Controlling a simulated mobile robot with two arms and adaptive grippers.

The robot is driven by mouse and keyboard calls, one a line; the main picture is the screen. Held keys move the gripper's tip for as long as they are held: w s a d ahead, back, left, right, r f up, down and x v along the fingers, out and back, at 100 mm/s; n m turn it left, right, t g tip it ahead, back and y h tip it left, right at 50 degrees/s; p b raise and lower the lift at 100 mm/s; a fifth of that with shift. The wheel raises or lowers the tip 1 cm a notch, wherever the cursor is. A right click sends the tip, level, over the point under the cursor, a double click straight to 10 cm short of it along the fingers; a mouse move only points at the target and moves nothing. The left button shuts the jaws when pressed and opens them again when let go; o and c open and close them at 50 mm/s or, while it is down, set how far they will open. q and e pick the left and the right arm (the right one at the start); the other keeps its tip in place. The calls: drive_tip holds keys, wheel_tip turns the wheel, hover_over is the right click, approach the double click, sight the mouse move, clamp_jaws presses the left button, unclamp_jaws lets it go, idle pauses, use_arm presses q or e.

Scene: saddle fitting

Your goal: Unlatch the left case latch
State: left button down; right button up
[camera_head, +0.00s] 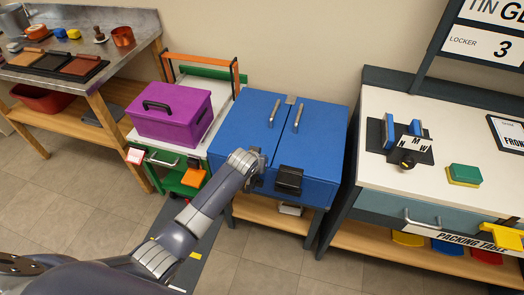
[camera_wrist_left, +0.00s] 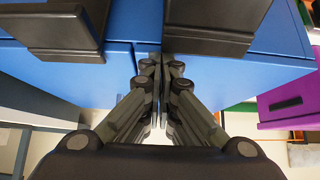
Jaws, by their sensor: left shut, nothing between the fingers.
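The blue case (camera_head: 246,123) stands on a wooden stand, with two lid panels, each with a metal handle. My left arm reaches to its front left and hides most of the left latch in the head view. In the left wrist view, which is turned over, the left latch (camera_wrist_left: 215,27) is the black block at upper right. The other black latch (camera_head: 289,181) shows clear on the case front; it also shows in the left wrist view (camera_wrist_left: 58,28). My left gripper (camera_wrist_left: 161,58) is shut and empty, its fingertips close beside the left latch; contact cannot be told. My right gripper is out of view.
A purple box (camera_head: 171,113) sits on a green cart to the left. The packing table (camera_head: 387,187) stands close to the right of the case. A workbench (camera_head: 85,22) is at far left. Open floor (camera_head: 262,262) lies before the case.

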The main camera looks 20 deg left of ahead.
sight(254, 185)
use_arm(q)
drive_tip(key=s+t, duration=0.1)
drive_tip(key=s+f+t+b, duration=0.1)
drive_tip(key=s, duration=0.1)
drive_tip(key=shift+s, duration=0.1)
drive_tip(key=shift+s+a+f+t+b, duration=0.1)
drive_tip(key=shift+s+f+t+b, duration=0.05)
drive_tip(key=shift+s+t+b, duration=0.4)
drive_tip(key=shift+s+f+t+b, duration=0.15)
drive_tip(key=shift+s+t+b, duration=0.15)
drive_tip(key=shift+s+t, duration=0.3)
drive_tip(key=shift+s+f, duration=0.25)
drive_tip(key=shift+s, duration=0.2)
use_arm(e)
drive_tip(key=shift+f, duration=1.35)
use_arm(q)
drive_tip(key=shift+s+f, duration=0.15)
drive_tip(key=shift+f, duration=0.05)
drive_tip(key=shift+r, duration=0.1)
